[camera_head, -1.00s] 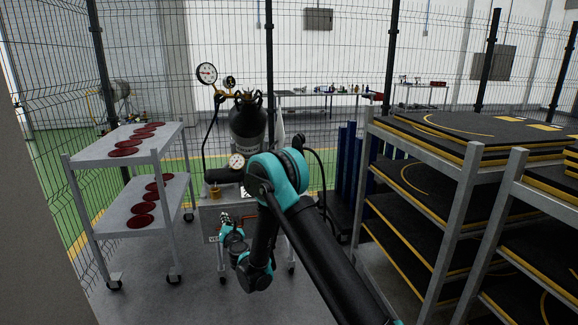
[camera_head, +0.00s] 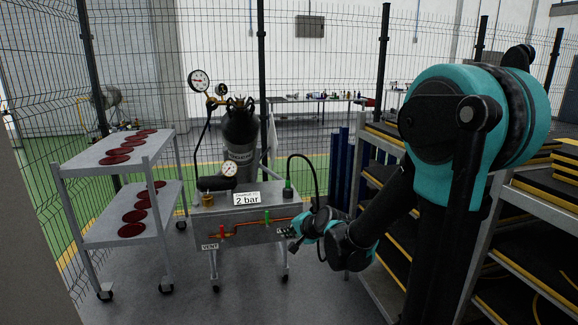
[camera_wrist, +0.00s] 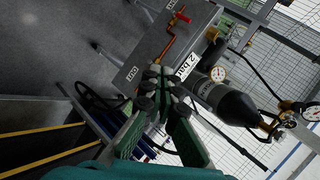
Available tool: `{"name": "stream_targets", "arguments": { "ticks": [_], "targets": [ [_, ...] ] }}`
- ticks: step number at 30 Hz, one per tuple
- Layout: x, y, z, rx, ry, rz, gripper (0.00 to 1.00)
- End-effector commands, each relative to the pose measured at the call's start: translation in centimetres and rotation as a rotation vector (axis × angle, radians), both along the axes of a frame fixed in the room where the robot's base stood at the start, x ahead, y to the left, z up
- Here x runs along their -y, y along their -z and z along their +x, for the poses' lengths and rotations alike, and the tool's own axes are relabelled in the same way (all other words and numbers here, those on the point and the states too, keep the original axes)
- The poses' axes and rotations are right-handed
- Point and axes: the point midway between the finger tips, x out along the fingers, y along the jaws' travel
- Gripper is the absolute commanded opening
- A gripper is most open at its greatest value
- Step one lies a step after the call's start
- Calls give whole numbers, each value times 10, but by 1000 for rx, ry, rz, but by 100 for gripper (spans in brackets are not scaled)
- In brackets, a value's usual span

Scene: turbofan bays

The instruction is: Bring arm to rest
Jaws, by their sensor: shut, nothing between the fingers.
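My arm (camera_head: 440,130) is folded with its large teal elbow high at the right in the head view. My gripper (camera_head: 293,240) is by the right end of the grey test panel (camera_head: 238,232); I cannot tell if they touch. In the wrist view my gripper (camera_wrist: 162,72) is shut and empty, its fingertips together. The panel (camera_wrist: 150,45) lies beyond the fingers, with a "2 bar" sign (camera_wrist: 186,66) and a red valve handle (camera_wrist: 183,17).
A dark gas cylinder (camera_head: 240,135) with gauges stands behind the panel. A trolley (camera_head: 115,165) with dark red discs is at the left. Shelves of black, yellow-edged boards (camera_head: 530,245) stand close at the right, behind my arm. Mesh fencing runs behind.

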Motion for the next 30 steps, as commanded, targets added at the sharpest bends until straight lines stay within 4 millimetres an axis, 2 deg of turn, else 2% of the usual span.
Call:
{"name": "stream_targets", "arguments": {
  "ticks": [1,5,9,12,15,20,30],
  "targets": [
    [22,7,-20,1,-33,-98,0],
    [73,31,-70,-16,-142,-357,0],
    [128,56,-129,-70,-270,-611,0],
    [159,72,-168,-119,-354,-749,0],
    [181,83,-196,-163,-421,-844,0],
    [198,91,-219,-202,-475,-912,0],
    [199,91,-220,-205,-479,-918,0]
  ]
}}
